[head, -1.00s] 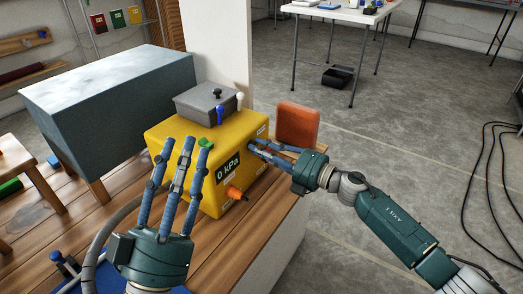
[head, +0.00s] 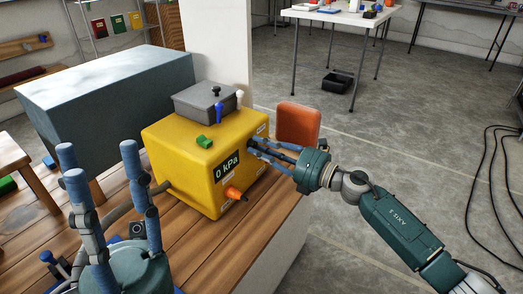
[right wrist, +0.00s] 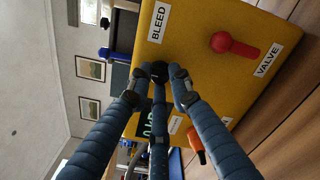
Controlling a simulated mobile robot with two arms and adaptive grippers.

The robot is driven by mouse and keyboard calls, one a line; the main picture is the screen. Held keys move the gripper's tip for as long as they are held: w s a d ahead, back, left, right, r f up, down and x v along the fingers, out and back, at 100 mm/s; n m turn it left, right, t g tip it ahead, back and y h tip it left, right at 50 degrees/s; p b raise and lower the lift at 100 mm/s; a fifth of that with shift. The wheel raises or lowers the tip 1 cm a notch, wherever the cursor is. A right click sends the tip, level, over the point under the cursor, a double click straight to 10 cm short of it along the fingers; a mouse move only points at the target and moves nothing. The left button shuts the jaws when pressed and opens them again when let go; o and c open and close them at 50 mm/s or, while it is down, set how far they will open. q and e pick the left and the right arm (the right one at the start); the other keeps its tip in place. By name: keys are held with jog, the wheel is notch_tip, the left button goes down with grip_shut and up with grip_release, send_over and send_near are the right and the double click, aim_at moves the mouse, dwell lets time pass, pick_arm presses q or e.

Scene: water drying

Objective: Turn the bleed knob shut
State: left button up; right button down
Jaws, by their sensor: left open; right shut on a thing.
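The yellow machine (head: 193,165) stands on the wooden bench, with a display (head: 226,166) reading 0 kPa. Its side panel carries a BLEED label (right wrist: 158,22) in the right wrist view. The black bleed knob (right wrist: 158,70) sits below that label, partly hidden by the fingers. My right gripper (head: 256,148) is at the machine's right side, and in the right wrist view its blue fingers (right wrist: 157,80) are shut around the knob. My left gripper (head: 110,185) is open and empty, fingers pointing up, in front and to the left of the machine.
A red-handled valve (right wrist: 235,44) labelled VALVE is beside the bleed knob. An orange fitting (head: 235,194) is on the machine's front. A grey box (head: 207,102) and green piece (head: 204,142) are on top. An orange-red block (head: 297,123) stands behind.

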jog(key=shift+s+a+f+n, duration=0.15)
jog(key=shift+s+f+n, duration=0.1)
jog(key=shift+f+n, duration=0.1)
jog(key=c, duration=1.8)
grip_release()
jog(key=shift+o, duration=1.1)
jog(key=shift+w+r, duration=0.1)
jog(key=shift+r, duration=0.05)
jog(key=v, duration=1.2)
